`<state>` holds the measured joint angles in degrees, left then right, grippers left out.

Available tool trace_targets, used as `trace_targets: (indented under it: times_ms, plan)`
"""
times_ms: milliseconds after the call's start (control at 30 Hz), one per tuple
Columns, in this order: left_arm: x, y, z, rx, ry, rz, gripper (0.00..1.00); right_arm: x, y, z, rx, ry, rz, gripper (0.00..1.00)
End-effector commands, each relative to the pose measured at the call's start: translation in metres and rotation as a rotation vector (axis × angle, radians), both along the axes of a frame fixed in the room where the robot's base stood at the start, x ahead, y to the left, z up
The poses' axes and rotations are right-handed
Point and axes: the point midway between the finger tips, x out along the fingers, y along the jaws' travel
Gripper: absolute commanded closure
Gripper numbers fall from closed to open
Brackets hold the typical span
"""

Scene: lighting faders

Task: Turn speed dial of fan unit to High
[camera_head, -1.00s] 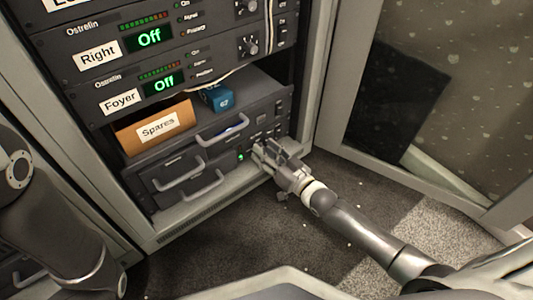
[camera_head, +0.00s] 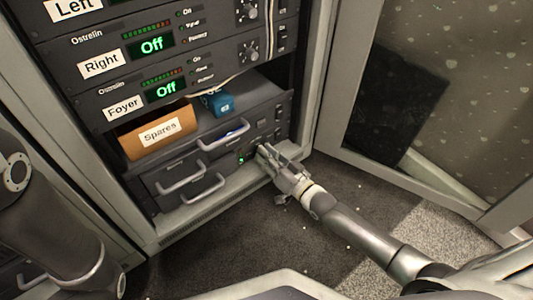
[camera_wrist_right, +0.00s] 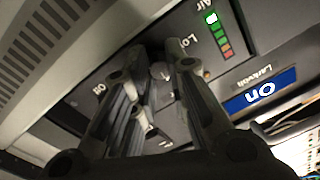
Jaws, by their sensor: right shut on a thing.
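The fan unit's front panel (camera_wrist_right: 216,78) shows in the right wrist view, with a blue display reading "On" and a row of small lights, the first one green. The speed dial (camera_wrist_right: 160,71) is a small round knob on this panel, between my right gripper's two fingers. My right gripper (camera_wrist_right: 153,58) is shut on it. Labels beginning "Lo" and "Off" are near the fingers; another mark lies partly behind them. In the head view my right gripper (camera_head: 264,155) is at the rack's lower right and hides the dial. My left gripper is out of view.
Above are amplifier units labelled "Right" (camera_head: 101,64) and "Foyer" (camera_head: 122,106), both displaying "Off". A "Spares" box (camera_head: 158,134) and a blue item (camera_head: 217,102) sit on a shelf. Drawer handles (camera_head: 222,137) project left of my right gripper. An open door (camera_head: 430,177) stands at the right.

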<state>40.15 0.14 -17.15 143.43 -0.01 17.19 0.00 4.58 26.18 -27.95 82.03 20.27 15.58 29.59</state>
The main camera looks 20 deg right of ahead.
Motion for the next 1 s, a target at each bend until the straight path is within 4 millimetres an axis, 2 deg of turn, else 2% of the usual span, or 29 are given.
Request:
trace_targets:
  times_ms: [100, 400, 1000]
  plan:
    - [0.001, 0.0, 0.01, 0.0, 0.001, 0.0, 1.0, 0.0, -0.001, 0.003, 0.091, 0.035, -0.001, 1.0]
    - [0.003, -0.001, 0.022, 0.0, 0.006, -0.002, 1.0, 0.0, -0.001, 0.001, 0.357, 0.131, -0.001, 1.0]
    - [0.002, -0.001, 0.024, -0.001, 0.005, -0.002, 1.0, 0.0, -0.001, -0.002, 0.893, 0.325, -0.002, 1.0]
